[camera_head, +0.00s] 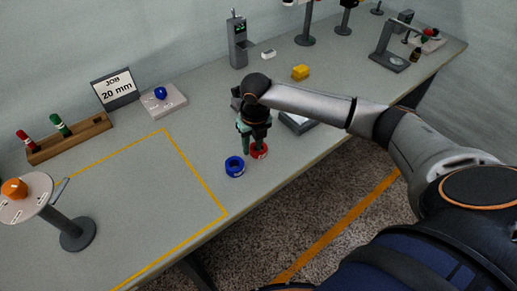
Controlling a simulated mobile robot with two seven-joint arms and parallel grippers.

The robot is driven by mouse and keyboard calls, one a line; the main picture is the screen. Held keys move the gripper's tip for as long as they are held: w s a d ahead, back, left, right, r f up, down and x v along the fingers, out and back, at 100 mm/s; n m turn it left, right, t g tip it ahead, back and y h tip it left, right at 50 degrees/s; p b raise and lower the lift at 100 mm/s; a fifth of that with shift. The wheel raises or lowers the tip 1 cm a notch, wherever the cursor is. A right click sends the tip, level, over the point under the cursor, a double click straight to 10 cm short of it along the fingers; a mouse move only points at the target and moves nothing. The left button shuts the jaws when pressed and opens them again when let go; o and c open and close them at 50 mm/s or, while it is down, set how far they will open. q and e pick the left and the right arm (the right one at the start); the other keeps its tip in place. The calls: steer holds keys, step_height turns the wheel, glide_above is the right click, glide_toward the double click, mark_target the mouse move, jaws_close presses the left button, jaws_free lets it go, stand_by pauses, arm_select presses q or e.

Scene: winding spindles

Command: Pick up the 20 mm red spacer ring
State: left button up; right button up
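The red spacer ring (259,153) lies on the grey table near its front edge, partly covered by my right gripper. My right gripper (253,148) points down over it, with its greenish fingers apart. One finger overlaps the ring, and the other shows to the left of it. I cannot tell whether the fingers press on the ring. The ring appears to be at table height. A blue ring (235,167) lies close to the left of the red one. A sign (115,88) reads "JOB 20 mm". My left gripper is not in view.
A wooden rack (70,139) with red and green spools stands at the left. A round stand (75,233) holds an orange piece. A pale block (163,103) carries a blue piece. A yellow block (300,72) lies farther back. The taped area (190,165) is mostly clear.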

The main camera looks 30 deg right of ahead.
steer(key=shift+w+f, duration=0.1)
steer(key=shift+f, duration=0.6)
jaws_close()
